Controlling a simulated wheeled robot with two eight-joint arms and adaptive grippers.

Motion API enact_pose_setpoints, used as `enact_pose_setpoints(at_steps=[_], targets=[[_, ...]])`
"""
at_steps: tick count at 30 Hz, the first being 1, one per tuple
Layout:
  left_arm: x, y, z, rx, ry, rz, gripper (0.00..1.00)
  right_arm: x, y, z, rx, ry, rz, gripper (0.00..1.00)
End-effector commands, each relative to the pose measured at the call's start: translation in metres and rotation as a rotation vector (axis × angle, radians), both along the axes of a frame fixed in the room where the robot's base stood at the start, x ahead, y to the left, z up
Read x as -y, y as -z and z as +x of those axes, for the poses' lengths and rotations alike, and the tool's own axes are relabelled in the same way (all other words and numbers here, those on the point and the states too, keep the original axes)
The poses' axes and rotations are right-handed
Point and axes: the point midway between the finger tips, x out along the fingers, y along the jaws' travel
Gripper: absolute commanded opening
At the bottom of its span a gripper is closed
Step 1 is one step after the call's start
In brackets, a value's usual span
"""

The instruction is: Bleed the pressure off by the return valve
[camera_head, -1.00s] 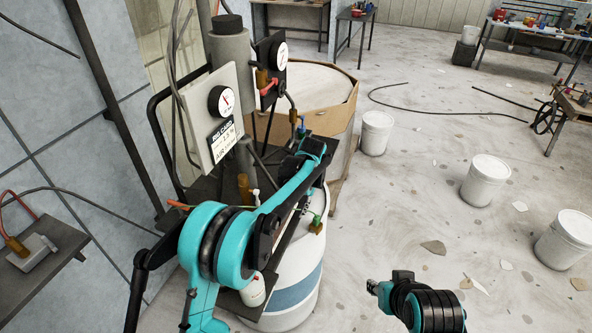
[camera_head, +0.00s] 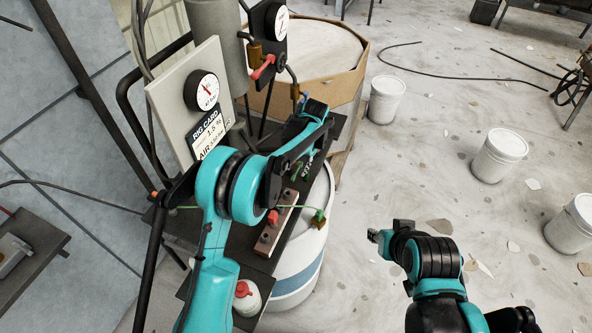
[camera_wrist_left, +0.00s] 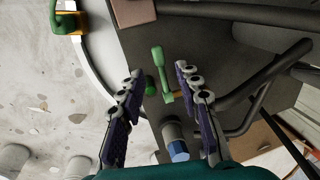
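A green lever handle (camera_wrist_left: 160,68) on a small brass fitting shows in the left wrist view, between the fingers of my left gripper (camera_wrist_left: 152,95). The fingers are open and apart from it on both sides. In the head view my left gripper (camera_head: 304,158) points down over the dark bench, partly hidden by its arm. Another green-handled brass valve (camera_head: 319,218) sits by the white drum; it also shows in the left wrist view (camera_wrist_left: 68,20). No label shows which valve is the return. My right gripper (camera_head: 376,237) is over the floor; its fingers are too small to read.
A gauge (camera_head: 202,91) is on the grey panel (camera_head: 166,101).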

Motion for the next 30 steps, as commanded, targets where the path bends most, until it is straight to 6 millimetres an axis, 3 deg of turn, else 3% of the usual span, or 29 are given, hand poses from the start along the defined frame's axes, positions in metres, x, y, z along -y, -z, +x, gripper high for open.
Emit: enact_pose_setpoints(at_steps=[6, 16, 17, 21, 30], targets=[[-0.006, 0.028, 0.002, 0.000, 0.000, 0.000, 0.34, 0.000, 0.003, 0.000, 0.000, 0.000, 0.000, 0.34], [-0.007, 0.033, 0.002, 0.000, 0.000, 0.000, 0.34, 0.000, 0.003, 0.000, 0.000, 0.000, 0.000, 0.34], [-0.007, 0.033, 0.002, 0.000, 0.000, 0.000, 0.31, 0.000, 0.003, 0.000, 0.000, 0.000, 0.000, 0.34], [-0.006, 0.033, 0.002, 0.000, 0.000, 0.000, 0.00, 0.000, 0.003, 0.000, 0.000, 0.000, 0.000, 0.34], [-0.007, 0.037, 0.001, 0.035, 0.000, -0.010, 0.00, 0.000, 0.009, 0.000, 0.000, 0.000, 0.000, 0.34]])
